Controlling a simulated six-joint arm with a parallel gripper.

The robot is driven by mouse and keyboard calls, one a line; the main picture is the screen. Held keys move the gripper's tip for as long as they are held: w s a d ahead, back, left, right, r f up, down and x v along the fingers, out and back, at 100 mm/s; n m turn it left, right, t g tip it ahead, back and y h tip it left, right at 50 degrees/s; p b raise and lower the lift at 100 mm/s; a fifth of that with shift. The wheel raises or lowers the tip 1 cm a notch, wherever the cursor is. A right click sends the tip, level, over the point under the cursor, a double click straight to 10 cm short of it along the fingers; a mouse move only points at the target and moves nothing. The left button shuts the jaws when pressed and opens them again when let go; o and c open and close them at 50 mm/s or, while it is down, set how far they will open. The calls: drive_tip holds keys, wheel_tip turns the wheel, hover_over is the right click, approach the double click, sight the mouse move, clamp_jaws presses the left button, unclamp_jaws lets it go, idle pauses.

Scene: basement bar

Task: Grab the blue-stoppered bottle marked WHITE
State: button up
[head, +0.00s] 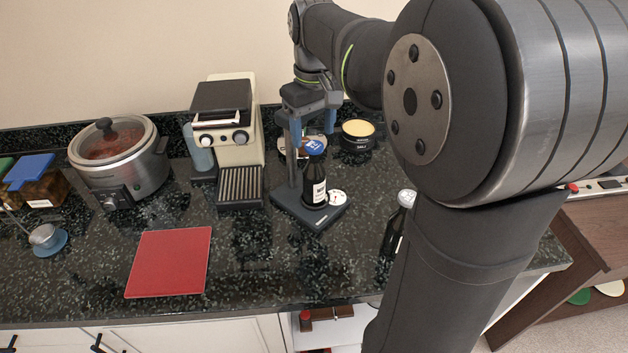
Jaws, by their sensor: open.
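A dark bottle (314,180) with a blue stopper stands upright on a dark flat base with a white dial, near the middle of the counter. It has a pale label, whose lettering is too small to read. My gripper (311,130) is open above and slightly behind the bottle, pointing down. Its blue-grey fingers show near the blue stopper; whether they touch the bottle cannot be told. A second dark bottle (394,235) with a pale top stands to the right, partly hidden by my arm.
A coffee machine (238,135) and a steel slow cooker (131,172) stand left of the bottle. A round tub (357,141) sits behind it to the right. A red mat (169,263) lies at front left. Lidded boxes (35,188) are at far left. The counter before the bottle is clear.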

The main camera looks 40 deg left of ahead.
sight(314, 157)
wheel_tip(314, 157, down, 8)
drive_tip(key=shift+w+r, duration=0.1)
clamp_jaws()
idle(0.5)
